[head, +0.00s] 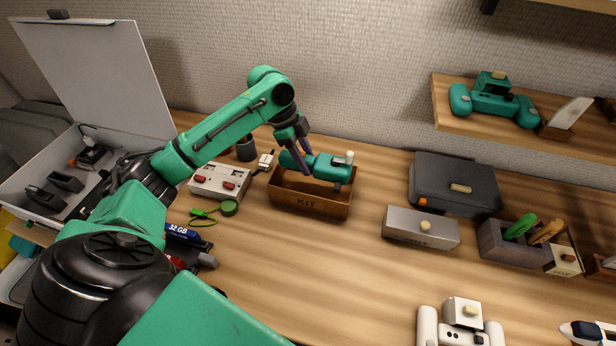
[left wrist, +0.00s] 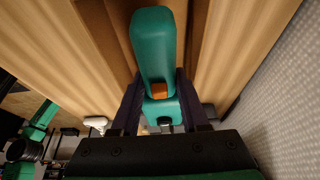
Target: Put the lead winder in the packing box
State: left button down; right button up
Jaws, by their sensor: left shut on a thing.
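My left gripper (head: 302,160) is shut on a teal, rounded, elongated thing (head: 331,167) with a pale knob at its right end. In the left wrist view the thing (left wrist: 154,45) sits between the two fingers and shows an orange patch. It is at the opening of a brown box marked KIT (head: 310,206); I cannot tell whether it touches the box. A white case with a raised lid (head: 105,75) stands at the far left with black items inside. A green round piece (head: 229,208) with a green loop lies left of the brown box. No label names the lead winder. My right gripper is not in view.
A white box with red switches (head: 219,182) stands left of the brown box. A grey box (head: 421,228), a dark case (head: 455,184) and a tool holder (head: 510,246) stand to the right. A wall shelf (head: 450,120) is above them.

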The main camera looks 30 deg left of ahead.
pick_arm(q)
send_over(312, 187)
jog(key=a, duration=0.1)
notch_tip(312, 187, down, 4)
jog(key=shift+a+f, duration=0.15)
jog(key=shift+f, duration=0.05)
jog(key=f, duration=0.3)
jog(key=shift+s+f+p, duration=0.15)
jog(key=shift+s+p, duration=0.1)
jog(key=shift+p, duration=0.15)
jog(key=shift+w, duration=0.1)
jog(key=shift+f, duration=0.15)
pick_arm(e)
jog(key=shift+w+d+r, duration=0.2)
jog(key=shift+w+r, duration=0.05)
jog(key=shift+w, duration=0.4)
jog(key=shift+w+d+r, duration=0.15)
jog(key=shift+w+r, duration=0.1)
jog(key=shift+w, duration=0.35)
pick_arm(q)
jog(key=shift+c, duration=2)
grip_release()
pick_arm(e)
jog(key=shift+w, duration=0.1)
